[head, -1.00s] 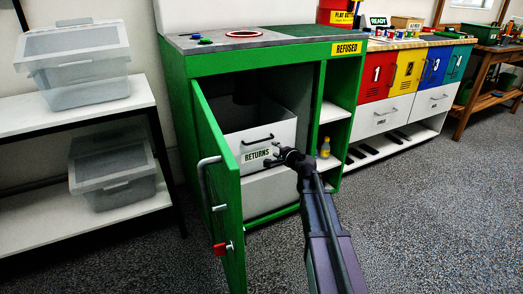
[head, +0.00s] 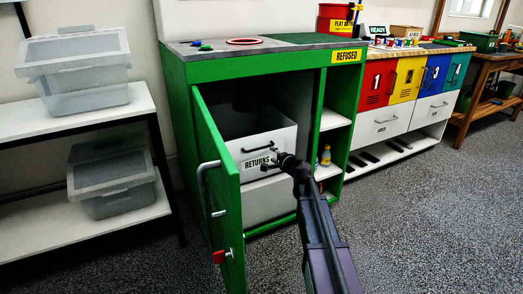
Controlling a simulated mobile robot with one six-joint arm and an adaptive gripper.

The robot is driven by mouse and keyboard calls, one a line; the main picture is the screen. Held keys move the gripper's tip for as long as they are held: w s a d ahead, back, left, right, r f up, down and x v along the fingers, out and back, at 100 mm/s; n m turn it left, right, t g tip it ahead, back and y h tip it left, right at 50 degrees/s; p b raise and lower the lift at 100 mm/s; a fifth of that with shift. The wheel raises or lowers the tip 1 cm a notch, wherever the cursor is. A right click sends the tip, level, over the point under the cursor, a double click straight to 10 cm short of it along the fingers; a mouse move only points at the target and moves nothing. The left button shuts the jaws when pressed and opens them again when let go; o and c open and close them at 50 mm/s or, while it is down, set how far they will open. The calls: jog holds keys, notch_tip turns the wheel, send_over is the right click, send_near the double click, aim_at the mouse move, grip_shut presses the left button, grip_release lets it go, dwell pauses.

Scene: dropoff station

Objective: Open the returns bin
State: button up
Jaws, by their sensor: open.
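The returns bin (head: 281,139) is a white pull-out box inside the green cabinet (head: 262,64), with a dark bar handle (head: 257,146) and a RETURNS label on its front. The cabinet door (head: 217,180) stands swung open to the left. My gripper (head: 270,157) is in front of the bin's right half, just below and right of the handle, over the label's right end. Its jaws look open and empty. I cannot tell whether they touch the bin front. The bin appears to sit within the cabinet.
The open door, with its grey handle and red latch (head: 219,257), stands left of my arm. Shelves with a yellow bottle (head: 326,156) are right of the bin. A rack with clear lidded boxes (head: 76,72) stands at left. The floor (head: 410,225) at right is clear.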

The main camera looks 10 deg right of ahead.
aim_at(262, 148)
jog(key=b+x, duration=0.2)
jog(key=x, duration=0.9)
grip_shut()
